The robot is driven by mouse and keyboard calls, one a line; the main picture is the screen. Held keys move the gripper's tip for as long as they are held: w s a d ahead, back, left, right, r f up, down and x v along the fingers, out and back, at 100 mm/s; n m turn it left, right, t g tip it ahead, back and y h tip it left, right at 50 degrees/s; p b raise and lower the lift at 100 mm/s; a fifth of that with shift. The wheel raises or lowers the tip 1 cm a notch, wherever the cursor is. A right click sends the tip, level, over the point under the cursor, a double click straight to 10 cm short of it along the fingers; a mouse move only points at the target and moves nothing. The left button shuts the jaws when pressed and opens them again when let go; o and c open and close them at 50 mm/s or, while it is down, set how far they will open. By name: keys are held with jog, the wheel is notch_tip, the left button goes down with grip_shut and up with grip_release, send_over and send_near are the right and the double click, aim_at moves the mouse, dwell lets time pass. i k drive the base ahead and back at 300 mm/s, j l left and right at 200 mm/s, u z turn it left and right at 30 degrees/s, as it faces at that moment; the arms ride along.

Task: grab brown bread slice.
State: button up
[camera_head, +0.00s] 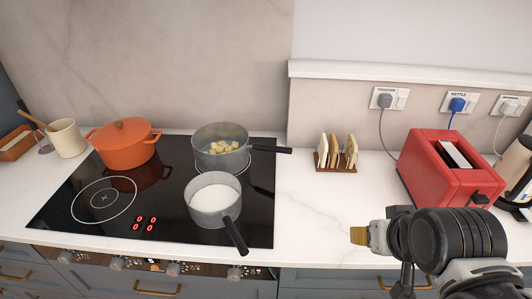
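Several bread slices (350,151) stand upright in a small brown wooden rack (335,168) on the white worktop. They look light tan with brown crusts; at this size I cannot tell which one is the brown bread. My gripper (359,236) is at the lower right, in front of the rack and slightly right of it in the picture, apart from the bread. Its yellowish fingertip end points left. The fingers overlap in this view, so their opening is hidden. I see nothing held in it.
A red toaster (452,170) stands right of the rack, with a kettle (518,170) at the right edge. Left is a black hob (160,215) with an orange pot (124,148), a pan of yellowish chunks (210,161) and a milk pan (214,207). Worktop before the rack is clear.

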aim_at(334, 145)
jog(key=i+j+z, duration=0.1)
jog(key=j+z, duration=0.3)
jog(key=j, duration=0.3)
jog(key=j+z, duration=0.35)
jog(key=j, duration=0.35)
jog(key=j+z, duration=0.4)
jog(key=j, duration=0.3)
jog(key=k, duration=0.05)
